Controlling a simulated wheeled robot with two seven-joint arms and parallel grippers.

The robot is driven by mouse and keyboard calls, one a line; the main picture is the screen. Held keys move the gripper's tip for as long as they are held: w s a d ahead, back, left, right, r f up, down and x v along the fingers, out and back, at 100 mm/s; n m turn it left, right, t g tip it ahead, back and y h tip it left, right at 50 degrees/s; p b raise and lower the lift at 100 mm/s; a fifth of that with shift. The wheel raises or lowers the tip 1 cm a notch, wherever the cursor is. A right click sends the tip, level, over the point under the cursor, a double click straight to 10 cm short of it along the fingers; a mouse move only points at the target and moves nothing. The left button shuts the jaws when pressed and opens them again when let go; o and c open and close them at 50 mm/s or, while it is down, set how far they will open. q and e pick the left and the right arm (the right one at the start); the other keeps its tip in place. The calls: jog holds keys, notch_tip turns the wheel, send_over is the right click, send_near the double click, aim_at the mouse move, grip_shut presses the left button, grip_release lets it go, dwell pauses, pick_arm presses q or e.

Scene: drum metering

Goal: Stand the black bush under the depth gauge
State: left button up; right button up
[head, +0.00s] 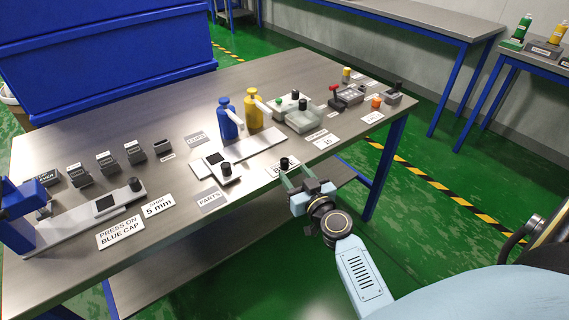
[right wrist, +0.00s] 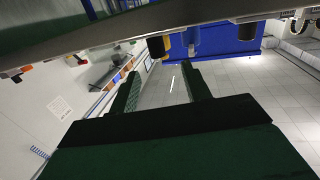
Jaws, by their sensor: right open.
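A small black cylinder, which looks like the black bush (head: 284,163), stands upright near the table's front edge, by a partly hidden label. My right gripper (head: 294,176) is open at that edge, its fingers pointing toward the cylinder. In the right wrist view, the gripper (right wrist: 160,72) has its fingers apart with nothing between them; a dark cylinder (right wrist: 157,47) shows just beyond the tips. I cannot tell for sure which fixture is the depth gauge. A blue upright (head: 20,215) with a long grey base stands at the far left. My left gripper is out of view.
A grey plate with a black pad (head: 214,159) and a black knob lies left of the cylinder. Blue (head: 227,120) and yellow (head: 253,112) bottles stand behind. Several small grey blocks line the left back. A PARTS label (head: 210,199) lies at the front.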

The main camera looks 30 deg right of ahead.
aim_at(287, 163)
jog(key=w, duration=0.5)
jog(key=shift+d+f, duration=0.25)
jog(key=shift+d, duration=0.15)
grip_shut()
